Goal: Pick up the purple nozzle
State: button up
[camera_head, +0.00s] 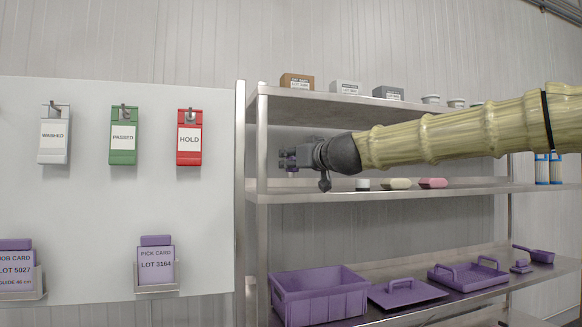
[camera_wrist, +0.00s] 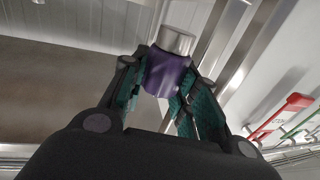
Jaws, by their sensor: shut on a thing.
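The purple nozzle (camera_wrist: 166,74) is between the two fingers of my gripper (camera_wrist: 163,90) in the wrist view. It has a silver metal end (camera_wrist: 175,40) pointing away from my palm. The fingers, with teal inner pads, are shut on its purple body. In the head view my gripper (camera_head: 290,160) is at the left end of the middle shelf, above the shelf surface. Only a small purple part of the nozzle shows there; the fingers and dark wrist cover much of it.
The middle shelf (camera_head: 400,191) carries white, cream and pink items right of my gripper. The top shelf (camera_head: 350,97) above holds boxes. A post (camera_head: 262,150) stands close by. Purple trays, including a bin (camera_head: 320,299), fill the lower shelf. A white board (camera_head: 90,200) with tags is left.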

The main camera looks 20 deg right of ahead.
jog(key=s+a+p, duration=0.1)
jog(key=s+p, duration=0.2)
jog(key=s, duration=0.4)
jog(key=shift+a+r+p, duration=0.25)
jog(key=shift+r+p, duration=0.05)
jog(key=shift+p, duration=0.05)
jog(key=shift+s, duration=0.1)
jog(key=o, duration=0.4)
grip_shut()
jog(key=shift+f, duration=0.1)
